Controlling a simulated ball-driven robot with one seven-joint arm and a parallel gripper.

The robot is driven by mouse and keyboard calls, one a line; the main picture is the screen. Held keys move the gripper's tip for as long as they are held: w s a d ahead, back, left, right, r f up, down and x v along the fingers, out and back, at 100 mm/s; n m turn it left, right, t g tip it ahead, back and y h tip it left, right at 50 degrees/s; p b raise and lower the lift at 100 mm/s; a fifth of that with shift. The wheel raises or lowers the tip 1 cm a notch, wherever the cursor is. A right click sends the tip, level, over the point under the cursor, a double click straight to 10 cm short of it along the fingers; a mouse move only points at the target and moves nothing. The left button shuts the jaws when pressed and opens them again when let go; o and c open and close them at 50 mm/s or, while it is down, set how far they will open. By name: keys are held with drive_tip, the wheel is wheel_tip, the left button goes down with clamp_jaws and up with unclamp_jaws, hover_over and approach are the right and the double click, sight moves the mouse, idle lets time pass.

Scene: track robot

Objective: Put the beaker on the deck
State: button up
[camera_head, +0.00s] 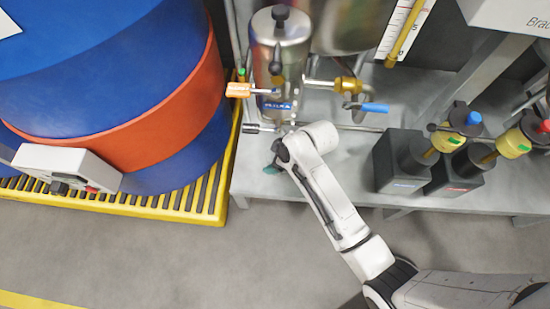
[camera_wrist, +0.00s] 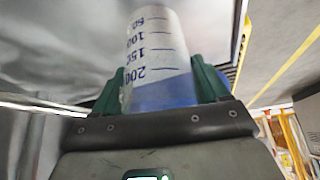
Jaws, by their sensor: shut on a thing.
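The clear beaker (camera_wrist: 158,50) with dark graduation marks shows in the wrist view. My gripper (camera_wrist: 162,88) is shut on it, with green fingers on either side of it. Some blue shows in the beaker at the end close to the gripper. In the head view my gripper (camera_head: 272,168) is low under the steel vessel, at the left part of a grey flat deck (camera_head: 345,165). The beaker is not clearly seen there, hidden by my wrist. I cannot tell whether it touches the deck.
A steel vessel (camera_head: 281,50) with an orange-handled valve (camera_head: 238,90) and a blue-handled valve (camera_head: 374,108) stands behind my gripper. Dark bottles (camera_head: 402,162) stand to the right. A blue and orange drum (camera_head: 110,120) on a yellow grating (camera_head: 215,190) stands left. The deck between is clear.

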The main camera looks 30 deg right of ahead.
drive_tip(key=shift+f, duration=0.1)
drive_tip(key=o, duration=1)
drive_tip(key=shift+o, duration=0.2)
